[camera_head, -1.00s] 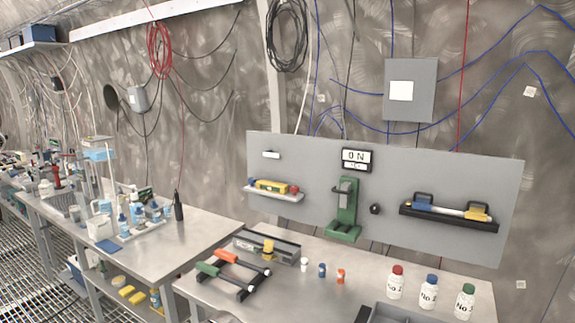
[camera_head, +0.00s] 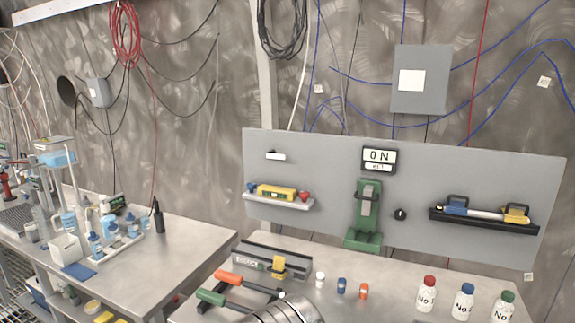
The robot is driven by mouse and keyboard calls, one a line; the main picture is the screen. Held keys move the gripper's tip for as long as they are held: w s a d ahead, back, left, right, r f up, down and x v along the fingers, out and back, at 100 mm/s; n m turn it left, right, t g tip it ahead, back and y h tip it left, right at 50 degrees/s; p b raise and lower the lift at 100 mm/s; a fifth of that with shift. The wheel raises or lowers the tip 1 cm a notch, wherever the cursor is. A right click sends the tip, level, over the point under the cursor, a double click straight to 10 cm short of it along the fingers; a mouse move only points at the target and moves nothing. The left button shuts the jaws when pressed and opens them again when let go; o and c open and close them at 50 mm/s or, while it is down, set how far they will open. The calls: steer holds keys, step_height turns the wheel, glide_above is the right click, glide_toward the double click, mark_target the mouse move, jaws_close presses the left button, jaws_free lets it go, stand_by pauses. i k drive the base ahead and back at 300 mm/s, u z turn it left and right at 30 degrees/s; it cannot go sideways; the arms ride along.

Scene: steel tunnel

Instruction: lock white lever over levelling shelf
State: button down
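The white lever (camera_head: 276,155) is a small, short white bar on the grey wall panel, at its upper left. It lies roughly level. Below it is the levelling shelf (camera_head: 262,202), a light ledge with a yellow level (camera_head: 278,193) on it. A blue knob (camera_head: 251,187) is at the shelf's left end and a red knob (camera_head: 304,196) at its right. Nothing touches the lever. My gripper's fingers are not in view; only a rounded metallic part shows at the bottom edge, over the bench.
The grey panel (camera_head: 480,180) also bears an ON display (camera_head: 379,160), a green device (camera_head: 367,225), a black knob (camera_head: 400,214) and a black rack (camera_head: 485,222). The bench (camera_head: 395,290) below holds orange and green handled tools, small caps and bottles. Air before the lever is clear.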

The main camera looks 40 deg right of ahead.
mark_target(272, 153)
steer(key=u, duration=0.2)
steer(key=i, duration=0.95)
steer(key=u, duration=0.6)
